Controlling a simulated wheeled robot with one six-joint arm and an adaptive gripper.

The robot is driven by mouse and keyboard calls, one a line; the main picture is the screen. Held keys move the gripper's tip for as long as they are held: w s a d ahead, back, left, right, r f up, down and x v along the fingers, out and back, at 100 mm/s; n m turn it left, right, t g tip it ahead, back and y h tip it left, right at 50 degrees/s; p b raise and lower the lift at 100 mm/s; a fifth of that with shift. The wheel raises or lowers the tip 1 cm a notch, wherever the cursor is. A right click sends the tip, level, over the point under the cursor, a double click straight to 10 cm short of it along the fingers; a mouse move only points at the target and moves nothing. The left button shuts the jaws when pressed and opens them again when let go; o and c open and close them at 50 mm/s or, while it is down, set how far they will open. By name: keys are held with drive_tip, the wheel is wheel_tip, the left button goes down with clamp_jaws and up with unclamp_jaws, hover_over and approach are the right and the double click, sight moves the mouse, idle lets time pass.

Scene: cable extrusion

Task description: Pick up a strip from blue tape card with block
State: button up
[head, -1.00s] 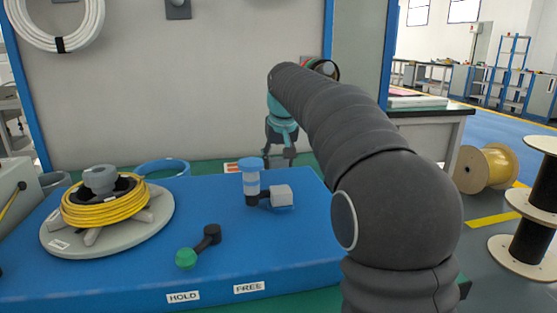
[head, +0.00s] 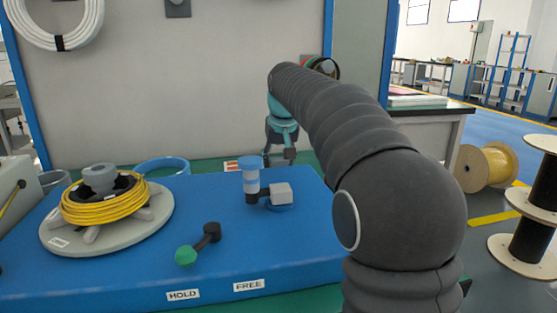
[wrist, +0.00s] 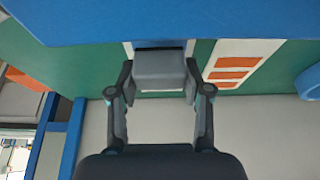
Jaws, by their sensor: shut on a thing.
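My gripper (wrist: 160,95) is shut on a grey block (wrist: 160,72), with one finger on each side. I cannot tell whether block and card touch. Beside it lies a white card with orange strips (wrist: 232,68), which also shows in the head view (head: 232,165).
A blue ring (head: 163,165) lies at the back. A wall (head: 180,90) stands behind.

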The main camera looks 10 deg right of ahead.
drive_tip(key=shift+f+b, duration=0.35)
drive_tip(key=shift+f, duration=0.4)
idle(0.9)
wheel_tip(320, 180, up, 6)
drive_tip(key=p, duration=0.5)
drive_tip(key=shift+r+p, duration=0.1)
drive_tip(key=shift+p, duration=0.3)
drive_tip(key=shift+r+p, duration=0.45)
drive_tip(key=shift+r, duration=0.55)
